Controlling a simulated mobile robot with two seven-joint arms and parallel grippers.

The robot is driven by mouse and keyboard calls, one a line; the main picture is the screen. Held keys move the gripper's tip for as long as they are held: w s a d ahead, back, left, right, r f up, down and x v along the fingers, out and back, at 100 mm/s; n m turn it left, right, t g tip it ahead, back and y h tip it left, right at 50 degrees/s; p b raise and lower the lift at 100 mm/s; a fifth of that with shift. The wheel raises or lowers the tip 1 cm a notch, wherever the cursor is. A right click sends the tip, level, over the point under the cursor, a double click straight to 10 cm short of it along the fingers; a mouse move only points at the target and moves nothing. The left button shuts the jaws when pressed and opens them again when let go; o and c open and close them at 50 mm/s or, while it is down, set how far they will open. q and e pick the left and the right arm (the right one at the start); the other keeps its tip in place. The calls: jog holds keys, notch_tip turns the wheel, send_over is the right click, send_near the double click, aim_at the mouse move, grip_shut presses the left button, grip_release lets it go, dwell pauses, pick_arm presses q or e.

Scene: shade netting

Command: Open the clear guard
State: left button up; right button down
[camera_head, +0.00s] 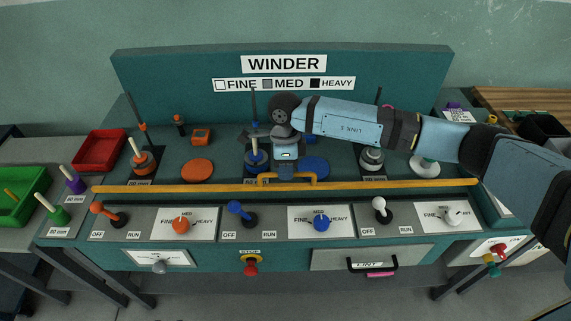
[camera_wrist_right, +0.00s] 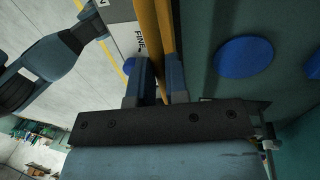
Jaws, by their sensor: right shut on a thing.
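The yellow front bar of the guard (camera_head: 200,188) runs across the front of the winder deck. A yellow U-shaped handle (camera_head: 315,180) stands at the middle of this bar. The clear pane itself is hard to make out. My right gripper (camera_head: 287,174) is at the handle with its fingers shut on it. In the right wrist view the yellow handle (camera_wrist_right: 163,70) passes between the two fingers of the gripper (camera_wrist_right: 158,82). The fingers hide part of the handle in the head view. My left gripper is not in view.
Behind the bar stand spindles, an orange disc (camera_head: 197,171) and a blue disc (camera_head: 315,166). Below it are an orange lever (camera_head: 108,214), a blue lever (camera_head: 241,212), a white lever (camera_head: 380,209) and selector knobs. A red tray (camera_head: 99,151) and green tray (camera_head: 22,192) sit left.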

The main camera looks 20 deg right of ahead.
jog(key=shift+f, duration=0.75)
jog(key=c, duration=1.1)
grip_release()
jog(key=shift+w+r, duration=0.1)
jog(key=shift+r, duration=0.15)
jog(key=r, duration=0.4)
jog(key=w+r, duration=0.1)
jog(key=r, duration=0.3)
jog(key=w+r+b, duration=0.1)
jog(key=r, duration=0.4)
jog(key=shift+w+d, duration=0.2)
jog(key=shift+d, duration=0.15)
